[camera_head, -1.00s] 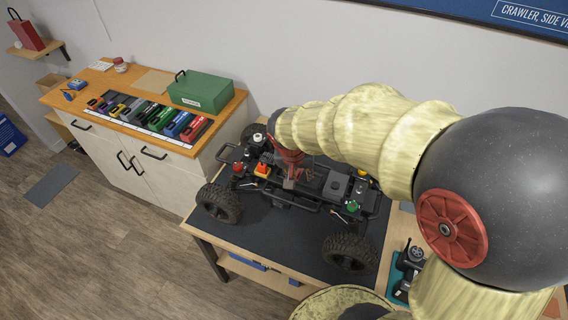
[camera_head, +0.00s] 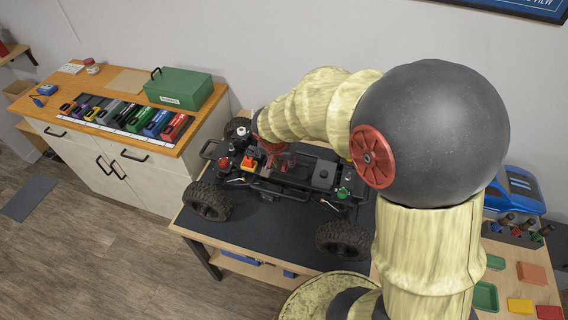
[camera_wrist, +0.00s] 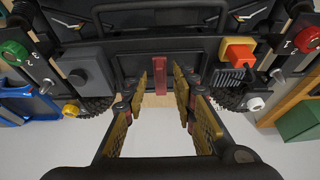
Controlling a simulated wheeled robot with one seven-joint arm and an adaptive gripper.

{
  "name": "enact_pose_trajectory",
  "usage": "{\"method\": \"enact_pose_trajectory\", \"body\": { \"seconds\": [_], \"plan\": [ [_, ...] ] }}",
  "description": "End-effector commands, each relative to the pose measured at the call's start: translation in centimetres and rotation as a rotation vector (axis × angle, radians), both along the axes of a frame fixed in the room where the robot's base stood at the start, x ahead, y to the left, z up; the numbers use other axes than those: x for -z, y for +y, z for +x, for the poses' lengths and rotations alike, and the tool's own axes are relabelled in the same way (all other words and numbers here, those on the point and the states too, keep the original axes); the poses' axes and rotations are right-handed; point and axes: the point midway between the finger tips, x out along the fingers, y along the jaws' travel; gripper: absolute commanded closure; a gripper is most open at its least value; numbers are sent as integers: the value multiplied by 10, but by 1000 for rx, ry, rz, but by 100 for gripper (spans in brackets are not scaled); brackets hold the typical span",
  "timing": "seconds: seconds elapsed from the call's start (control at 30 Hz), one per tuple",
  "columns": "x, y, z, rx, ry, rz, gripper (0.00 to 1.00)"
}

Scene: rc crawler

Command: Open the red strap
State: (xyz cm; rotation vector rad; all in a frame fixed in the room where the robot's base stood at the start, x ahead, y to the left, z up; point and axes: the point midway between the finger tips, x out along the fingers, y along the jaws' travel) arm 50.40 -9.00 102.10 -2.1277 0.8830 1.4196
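The red strap (camera_wrist: 160,78) is a narrow, dull red upright strip at the middle of the crawler in the wrist view. My gripper (camera_wrist: 168,88) is open, its yellow-padded fingers on either side of the strap near their tips. A small gap shows on the strap's right; on its left, I cannot tell whether the finger touches it. The crawler (camera_head: 315,178) stands on the dark mat in the head view, with black wheels and a black frame. My arm hides part of it, and the strap cannot be made out clearly there.
A cabinet (camera_head: 150,165) with a green box (camera_head: 180,88) stands left. Colored trays (camera_head: 520,305) lie right.

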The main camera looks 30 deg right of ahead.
Motion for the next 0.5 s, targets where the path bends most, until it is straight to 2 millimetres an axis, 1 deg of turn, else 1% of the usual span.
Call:
{"method": "enact_pose_trajectory", "body": {
  "seconds": [0.03,0.13,0.43,0.5],
  "plan": [
    [6,-1,2,0,0,0,73],
    [11,-3,4,-1,0,-1,73],
    [12,-4,4,-1,-1,0,73],
    [12,-4,4,-1,-1,0,76]
  ]
}}
